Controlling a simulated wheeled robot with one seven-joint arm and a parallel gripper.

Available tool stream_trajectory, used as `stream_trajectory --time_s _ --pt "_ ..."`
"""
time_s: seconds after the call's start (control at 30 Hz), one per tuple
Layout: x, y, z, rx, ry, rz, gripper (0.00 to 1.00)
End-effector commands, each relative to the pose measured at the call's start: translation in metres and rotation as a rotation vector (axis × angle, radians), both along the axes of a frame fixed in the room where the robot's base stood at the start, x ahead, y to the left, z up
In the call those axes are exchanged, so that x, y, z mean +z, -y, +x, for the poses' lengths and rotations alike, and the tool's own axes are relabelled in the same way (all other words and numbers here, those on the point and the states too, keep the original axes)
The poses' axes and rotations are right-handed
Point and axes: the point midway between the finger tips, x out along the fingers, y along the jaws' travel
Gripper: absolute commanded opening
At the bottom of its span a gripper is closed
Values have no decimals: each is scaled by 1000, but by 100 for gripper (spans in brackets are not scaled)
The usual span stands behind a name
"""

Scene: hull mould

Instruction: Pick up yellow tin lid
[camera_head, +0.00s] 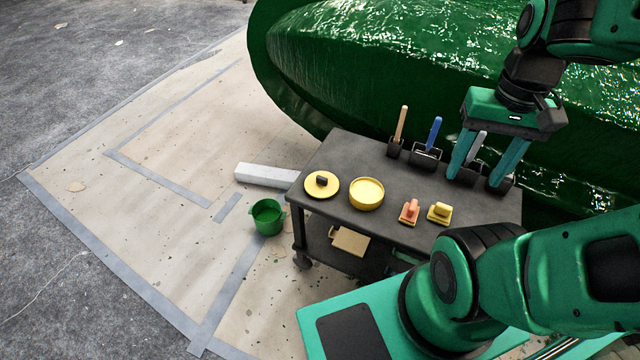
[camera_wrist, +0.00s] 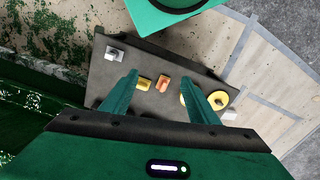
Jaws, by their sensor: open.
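The yellow tin lid (camera_head: 312,190), a flat disc with a dark knob, lies at the left end of the dark cart top. It also shows in the wrist view (camera_wrist: 224,103), partly behind the right finger. The open yellow tin (camera_head: 367,193) stands just right of it in the head view, and in the wrist view it is mostly hidden behind that finger. My gripper (camera_head: 475,180) is open and empty above the right part of the cart, well to the right of the lid. Its two green fingers (camera_wrist: 161,75) point down towards the cart.
The cart (camera_head: 345,152) also holds an orange block (camera_head: 409,212), a yellow block (camera_head: 439,213) and handled tools in black holders (camera_head: 427,158) along its back edge. The green hull mould (camera_head: 400,75) rises behind. A green bucket (camera_head: 267,217) and a white bar (camera_head: 266,175) are left.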

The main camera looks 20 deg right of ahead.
Motion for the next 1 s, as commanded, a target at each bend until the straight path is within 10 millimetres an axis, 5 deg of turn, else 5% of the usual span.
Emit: stream_trajectory --time_s 0.03,0.2,0.6,1.0 --pt "1 1 0 6 11 -4 67" --pt "-9 6 31 121 17 -28 100" --pt "-71 -6 151 592 86 -60 100" --pt "-164 -59 250 1018 224 -10 100"
